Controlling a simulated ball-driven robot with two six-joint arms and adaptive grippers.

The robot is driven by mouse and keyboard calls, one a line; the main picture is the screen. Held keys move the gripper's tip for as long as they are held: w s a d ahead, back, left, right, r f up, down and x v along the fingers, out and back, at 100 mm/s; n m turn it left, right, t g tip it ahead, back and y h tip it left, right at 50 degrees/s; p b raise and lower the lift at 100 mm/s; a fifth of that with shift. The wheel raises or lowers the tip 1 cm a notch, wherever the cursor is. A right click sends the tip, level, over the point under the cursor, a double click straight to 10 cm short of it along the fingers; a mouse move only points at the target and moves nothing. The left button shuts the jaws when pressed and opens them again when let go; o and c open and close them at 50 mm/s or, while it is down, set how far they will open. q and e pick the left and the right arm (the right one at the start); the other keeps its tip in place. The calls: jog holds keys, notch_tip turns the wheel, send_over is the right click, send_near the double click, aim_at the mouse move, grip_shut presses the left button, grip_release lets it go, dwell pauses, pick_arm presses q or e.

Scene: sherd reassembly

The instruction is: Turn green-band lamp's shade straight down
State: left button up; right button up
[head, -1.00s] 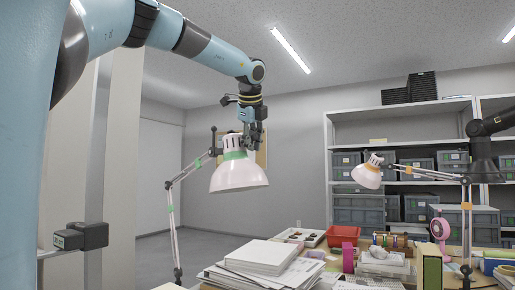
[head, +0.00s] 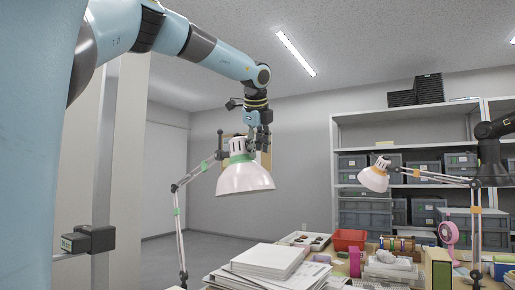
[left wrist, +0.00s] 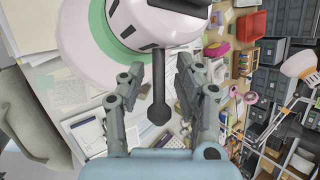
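The green-band lamp's pale pink shade (head: 245,180) hangs mouth downward in the head view, slightly tilted with its rim a little higher at the right. Its green band (head: 240,158) circles the neck, and its jointed arm (head: 178,225) stands to the left. My left gripper (head: 258,138) is at the top right of the shade. In the left wrist view its two fingers (left wrist: 158,78) are apart, on either side of a dark round-ended handle (left wrist: 159,108) on the shade (left wrist: 95,35). Gaps show between fingers and handle. My right gripper is not in view.
An orange-band lamp (head: 374,179) stands at the right, beside a dark jointed arm with a bell-shaped end (head: 492,165). Shelves (head: 400,112) stand behind.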

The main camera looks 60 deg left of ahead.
pick_arm(q)
jog(key=v, duration=1.2)
